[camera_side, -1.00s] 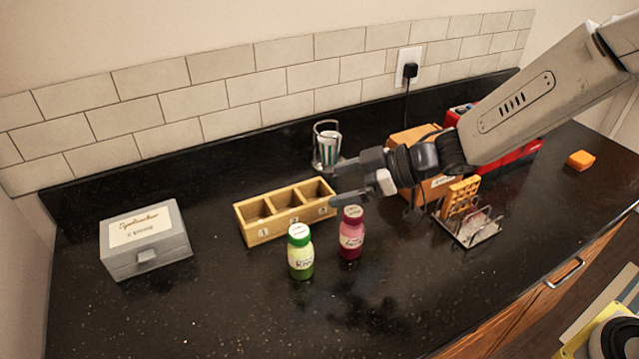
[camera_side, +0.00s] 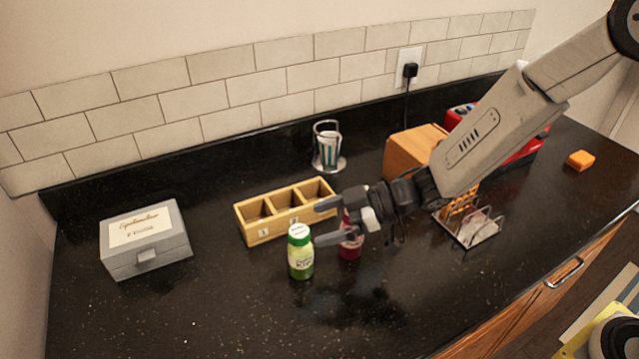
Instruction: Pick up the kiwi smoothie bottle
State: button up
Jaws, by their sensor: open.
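The kiwi smoothie bottle (camera_side: 300,257) is green with a white cap and stands upright on the black counter. My gripper (camera_side: 316,224) is open, its two fingers pointing left toward the bottle's upper part. The lower fingertip appears close to the bottle's right side; I cannot tell whether it touches. A dark pink bottle (camera_side: 350,248) stands just to the right, partly hidden behind my gripper.
A wooden three-compartment box (camera_side: 262,232) sits close behind the bottles. A grey lidded box (camera_side: 146,262) is at the left. A metal cup holder (camera_side: 327,160), wooden box (camera_side: 408,152) and wire rack (camera_side: 478,232) stand behind and right. The front counter is clear.

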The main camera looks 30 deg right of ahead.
aim_at(301, 231)
jog(key=shift+x, duration=3.45)
jog(key=shift+f, duration=0.15)
grip_shut()
